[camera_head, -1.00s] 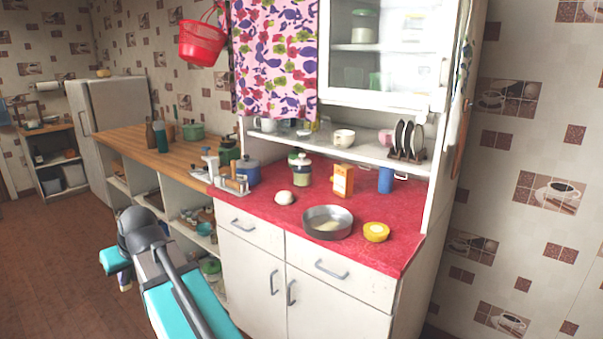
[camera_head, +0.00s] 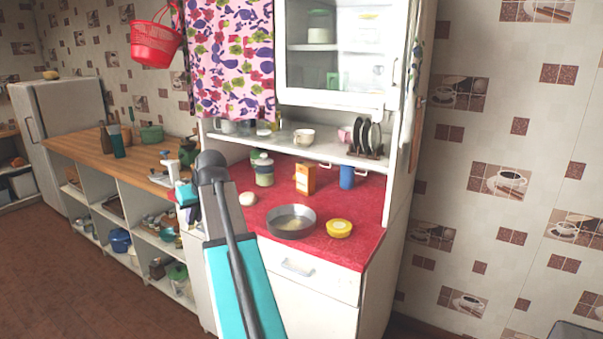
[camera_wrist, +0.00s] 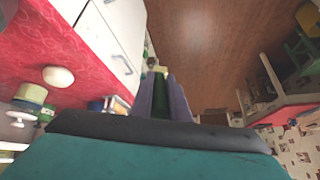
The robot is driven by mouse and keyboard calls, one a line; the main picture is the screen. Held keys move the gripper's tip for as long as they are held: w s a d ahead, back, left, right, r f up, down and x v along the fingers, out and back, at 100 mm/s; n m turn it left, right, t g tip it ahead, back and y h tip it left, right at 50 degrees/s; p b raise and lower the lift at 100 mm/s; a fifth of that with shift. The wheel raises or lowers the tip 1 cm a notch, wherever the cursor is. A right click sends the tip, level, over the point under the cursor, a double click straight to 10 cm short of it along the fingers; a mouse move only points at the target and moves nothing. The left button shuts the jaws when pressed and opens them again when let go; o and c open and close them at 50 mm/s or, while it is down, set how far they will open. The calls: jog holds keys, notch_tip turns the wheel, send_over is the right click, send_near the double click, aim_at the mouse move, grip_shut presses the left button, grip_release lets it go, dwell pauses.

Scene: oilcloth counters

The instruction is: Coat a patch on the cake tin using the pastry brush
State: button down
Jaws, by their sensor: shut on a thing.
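The cake tin (camera_head: 291,226) is a round, grey, shallow pan with something pale on its floor. It stands upright on the red counter in the head view. My gripper's fingers (camera_wrist: 162,82) are shut on the pastry brush (camera_wrist: 160,70) in the wrist view. A dark green part shows between the fingers and a pale yellowish end sticks out beyond them. In the head view my wrist is to the left of the counter, apart from the tin, and the fingers and brush cannot be made out there.
The red counter (camera_head: 345,250) also holds a yellow bowl (camera_head: 340,229) right of the tin, a pale bun (camera_head: 248,198), a lidded jar (camera_head: 264,172), an orange box (camera_head: 305,179) and a blue cup (camera_head: 347,177). A wooden counter (camera_head: 85,150) adjoins at left.

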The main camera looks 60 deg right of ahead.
jog(key=s+d+r+m+h+p, duration=0.1)
jog(key=s+d+r, duration=0.3)
jog(key=s+d, duration=0.6)
jog(key=s+d+r+m+h, duration=0.1)
jog(key=s+d+r, duration=0.3)
jog(key=s+d, duration=0.6)
jog(key=d+m, duration=0.1)
jog(key=d, duration=0.6)
jog(key=shift+s+d+r+p, duration=0.15)
jog(key=shift+s+d+p, duration=0.2)
jog(key=shift+s, duration=0.05)
jog(key=shift+f+b, duration=1.65)
jog(key=shift+f, duration=0.85)
jog(key=shift+w+a, duration=0.1)
